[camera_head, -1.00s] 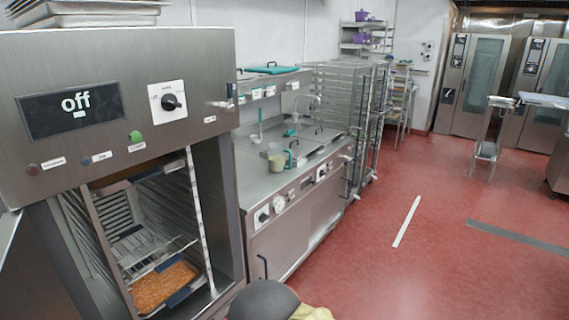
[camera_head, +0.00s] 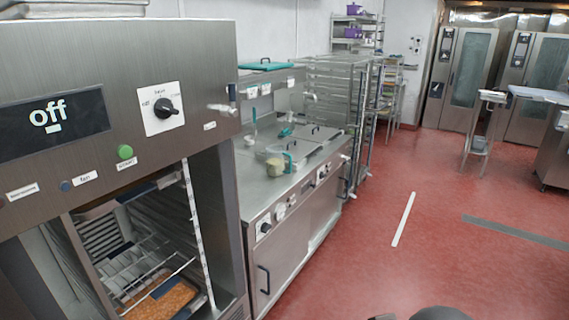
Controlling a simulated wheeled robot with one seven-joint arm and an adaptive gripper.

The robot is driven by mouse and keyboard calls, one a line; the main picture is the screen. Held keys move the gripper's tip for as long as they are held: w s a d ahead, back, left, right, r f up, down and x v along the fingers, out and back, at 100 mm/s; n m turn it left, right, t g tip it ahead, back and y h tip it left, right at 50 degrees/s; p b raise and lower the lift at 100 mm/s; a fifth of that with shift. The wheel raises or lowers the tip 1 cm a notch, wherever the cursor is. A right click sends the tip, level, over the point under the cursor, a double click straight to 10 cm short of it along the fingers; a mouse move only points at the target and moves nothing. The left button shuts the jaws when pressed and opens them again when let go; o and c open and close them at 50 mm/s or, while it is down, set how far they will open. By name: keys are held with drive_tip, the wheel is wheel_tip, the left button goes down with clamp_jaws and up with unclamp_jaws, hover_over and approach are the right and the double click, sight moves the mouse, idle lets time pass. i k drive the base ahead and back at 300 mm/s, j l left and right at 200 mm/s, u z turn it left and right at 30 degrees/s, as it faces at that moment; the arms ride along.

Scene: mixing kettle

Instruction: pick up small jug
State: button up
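A small beige, partly see-through vessel, likely the small jug (camera_head: 276,164), stands on the steel kettle unit's counter (camera_head: 257,192). A dark rounded part at the bottom edge looks like part of my arm. My gripper's fingers are not in view, and nothing of mine is near the jug.
A steel cabinet (camera_head: 215,170) marked "off" stands open close on the left, with racks and an orange-filled tray (camera_head: 160,300) inside. Wire racks (camera_head: 335,90) stand beyond the counter.

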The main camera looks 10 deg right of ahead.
sight(275, 154)
drive_tip(key=i+l+u, duration=0.1)
drive_tip(key=i, duration=0.45)
drive_tip(key=i+l+u, duration=0.1)
drive_tip(key=i+l, duration=0.25)
drive_tip(key=i, duration=0.2)
drive_tip(key=i+l+u, duration=0.1)
drive_tip(key=i+l, duration=0.25)
drive_tip(key=i, duration=0.2)
drive_tip(key=i+l+u, duration=0.1)
drive_tip(key=i+l, duration=0.2)
drive_tip(key=i, duration=0.25)
